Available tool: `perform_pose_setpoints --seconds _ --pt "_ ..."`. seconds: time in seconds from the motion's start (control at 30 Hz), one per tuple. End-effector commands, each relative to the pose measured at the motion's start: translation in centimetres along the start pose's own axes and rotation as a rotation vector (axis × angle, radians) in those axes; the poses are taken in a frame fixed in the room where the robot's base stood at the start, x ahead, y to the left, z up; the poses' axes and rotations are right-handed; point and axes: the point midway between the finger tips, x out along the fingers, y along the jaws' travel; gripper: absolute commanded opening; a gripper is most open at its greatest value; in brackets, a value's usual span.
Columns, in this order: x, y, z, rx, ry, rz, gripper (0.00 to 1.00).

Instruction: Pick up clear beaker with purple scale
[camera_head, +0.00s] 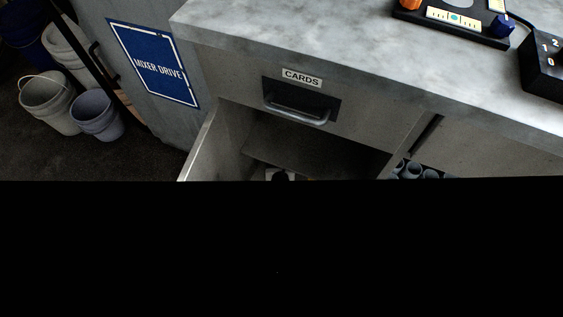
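I cannot make out a clear beaker with a purple scale in this view. My gripper is not in view. The lower part of the picture is solid black and hides whatever lies there. An open cabinet compartment (300,140) under the drawer shows only its upper part. In it, a small white item with a dark part (281,175) is cut off by the black area.
A grey worktop (330,45) carries a dark tray (455,20) and a black switch box (545,65). Below are a drawer labelled CARDS (300,97) and an open door (200,150). Several grey-blue cups (412,170) show at right. Buckets (95,115) stand on the left floor.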

Motion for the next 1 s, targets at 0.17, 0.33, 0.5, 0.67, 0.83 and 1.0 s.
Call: perform_pose_setpoints --seconds 0.17,0.33,0.5,0.67,0.83,1.0 --pt "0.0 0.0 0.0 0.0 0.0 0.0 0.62" --pt "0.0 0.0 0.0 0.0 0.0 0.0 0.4" --pt "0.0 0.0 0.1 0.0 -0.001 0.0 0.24" --pt "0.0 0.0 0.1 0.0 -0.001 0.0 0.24" --pt "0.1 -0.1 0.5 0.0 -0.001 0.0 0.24" --pt "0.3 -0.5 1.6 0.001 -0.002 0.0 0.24"
